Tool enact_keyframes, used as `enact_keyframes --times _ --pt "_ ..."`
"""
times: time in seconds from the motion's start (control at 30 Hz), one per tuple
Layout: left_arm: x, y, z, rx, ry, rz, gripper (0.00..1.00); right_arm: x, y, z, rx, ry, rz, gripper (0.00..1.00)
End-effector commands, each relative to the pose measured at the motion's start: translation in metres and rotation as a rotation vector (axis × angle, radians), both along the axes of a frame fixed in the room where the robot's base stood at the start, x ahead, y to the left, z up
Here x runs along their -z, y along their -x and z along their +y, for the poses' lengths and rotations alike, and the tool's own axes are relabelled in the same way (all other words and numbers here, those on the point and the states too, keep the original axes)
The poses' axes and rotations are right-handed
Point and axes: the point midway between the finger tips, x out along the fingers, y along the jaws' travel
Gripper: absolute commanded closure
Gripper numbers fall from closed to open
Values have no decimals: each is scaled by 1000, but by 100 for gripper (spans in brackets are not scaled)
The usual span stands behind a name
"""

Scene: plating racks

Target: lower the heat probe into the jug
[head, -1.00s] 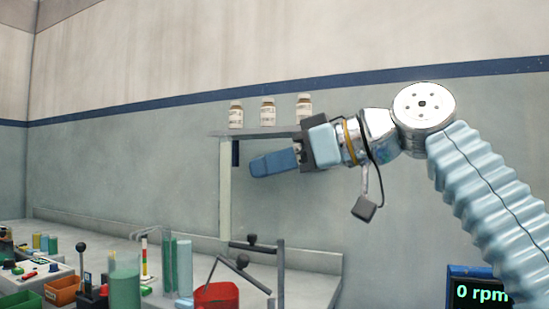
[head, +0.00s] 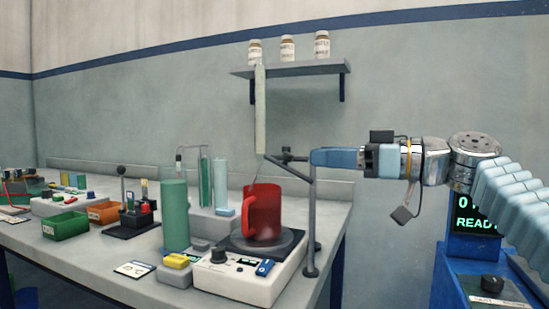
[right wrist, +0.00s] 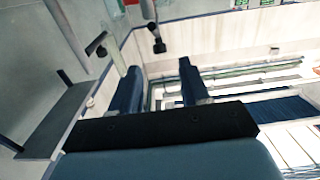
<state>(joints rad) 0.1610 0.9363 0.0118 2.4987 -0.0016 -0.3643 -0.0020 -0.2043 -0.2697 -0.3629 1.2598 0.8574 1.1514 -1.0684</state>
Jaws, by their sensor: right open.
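The red jug (head: 264,215) stands upright on the plate of a white hotplate (head: 238,282). A tall pale bar (head: 260,110) rises above the jug. A thin dark line runs from near its lower end down towards the jug's mouth; it may be the heat probe, but I cannot tell for sure. A grey stand (head: 311,240) with a knobbed clamp (head: 287,157) rises at the jug's right. My right gripper (head: 318,158) points left by the stand's top. Its fingers (right wrist: 158,90) are apart in the right wrist view, with nothing seen between them. My left gripper is out of view.
A green cylinder (head: 174,215) stands left of the jug. Glass tubes stand behind, and green (head: 66,226) and orange bins sit further left. A shelf (head: 290,69) with bottles hangs above. A blue cabinet with a lit display (head: 477,222) stands at the right.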

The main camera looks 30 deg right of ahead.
Motion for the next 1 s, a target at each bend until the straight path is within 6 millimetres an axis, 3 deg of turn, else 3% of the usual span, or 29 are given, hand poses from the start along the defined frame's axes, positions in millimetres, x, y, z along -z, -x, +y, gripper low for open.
enact_keyframes --times 0.2,0.4,0.83,1.0 --pt "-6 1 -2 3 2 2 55 -1 -39 34 -3 2 4 54" --pt "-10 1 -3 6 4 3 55 -1 -63 55 -2 1 2 54" --pt "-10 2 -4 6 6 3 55 0 -72 62 -1 1 1 54" --pt "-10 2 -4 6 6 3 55 0 -72 62 -1 1 2 80"
